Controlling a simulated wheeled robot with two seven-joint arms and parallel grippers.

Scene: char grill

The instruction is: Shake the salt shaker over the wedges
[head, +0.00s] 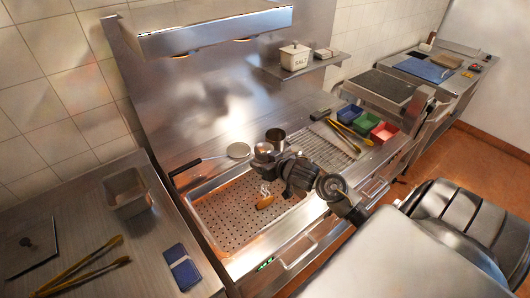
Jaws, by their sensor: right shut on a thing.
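A small brown piece, which looks like the wedges (264,202), lies on the perforated metal tray with faint white wisps above it. My right arm reaches in from the right over the tray. My right gripper (273,163) is shut on a small metallic object that looks like the salt shaker (263,150), held above the back part of the tray, behind the wedges in the picture. The fingertips are small and partly hidden. My left gripper is not in view.
The perforated tray (225,215) is otherwise clear. Behind it stand a metal cup (275,136) and a long-handled strainer (238,150). A white salt box (295,57) sits on the shelf. Coloured tubs (366,123) and tongs (348,131) lie right; a metal bin (126,193) stands left.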

